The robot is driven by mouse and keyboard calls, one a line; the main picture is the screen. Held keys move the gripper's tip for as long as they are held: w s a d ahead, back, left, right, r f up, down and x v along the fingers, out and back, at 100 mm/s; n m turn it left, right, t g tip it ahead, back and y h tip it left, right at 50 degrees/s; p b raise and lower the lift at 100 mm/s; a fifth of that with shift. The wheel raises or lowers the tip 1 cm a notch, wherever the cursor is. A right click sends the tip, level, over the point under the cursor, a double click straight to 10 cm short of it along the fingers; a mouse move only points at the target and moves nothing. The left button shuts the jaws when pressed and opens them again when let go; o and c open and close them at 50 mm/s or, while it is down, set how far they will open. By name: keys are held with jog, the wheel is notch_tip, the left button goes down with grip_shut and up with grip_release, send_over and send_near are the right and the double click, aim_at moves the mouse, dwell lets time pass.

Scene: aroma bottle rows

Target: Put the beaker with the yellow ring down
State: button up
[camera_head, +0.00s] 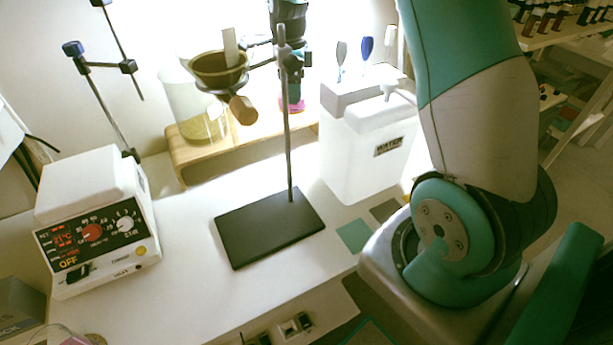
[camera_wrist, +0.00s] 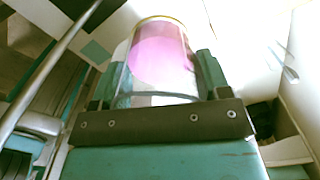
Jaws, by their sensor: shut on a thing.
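The beaker with the yellow ring (camera_wrist: 160,65) is clear, with pink contents and a yellow band at its far end in the wrist view. My gripper (camera_wrist: 156,78) is shut on it, one green finger on each side. In the head view my gripper (camera_head: 294,88) is at the top centre, behind the stand's rod. A small pink part of the beaker (camera_head: 292,105) shows below it, in front of the wooden shelf. The rod and my fingers hide most of the beaker there. I cannot tell whether its base touches anything.
A stand with black base (camera_head: 270,226) and upright rod is close to my gripper. A brown bowl (camera_head: 218,70) on a clamp, a large glass vessel (camera_head: 190,105), a white water container (camera_head: 365,150) and a hotplate unit (camera_head: 95,220) surround it. Flat green (camera_head: 354,235) and grey (camera_head: 385,210) squares lie clear.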

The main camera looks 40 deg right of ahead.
notch_tip(320, 180, down, 20)
jog(key=shift+f+p, duration=0.1)
jog(key=shift+p, duration=0.6)
jog(key=shift+f, duration=0.1)
jog(key=o, duration=1)
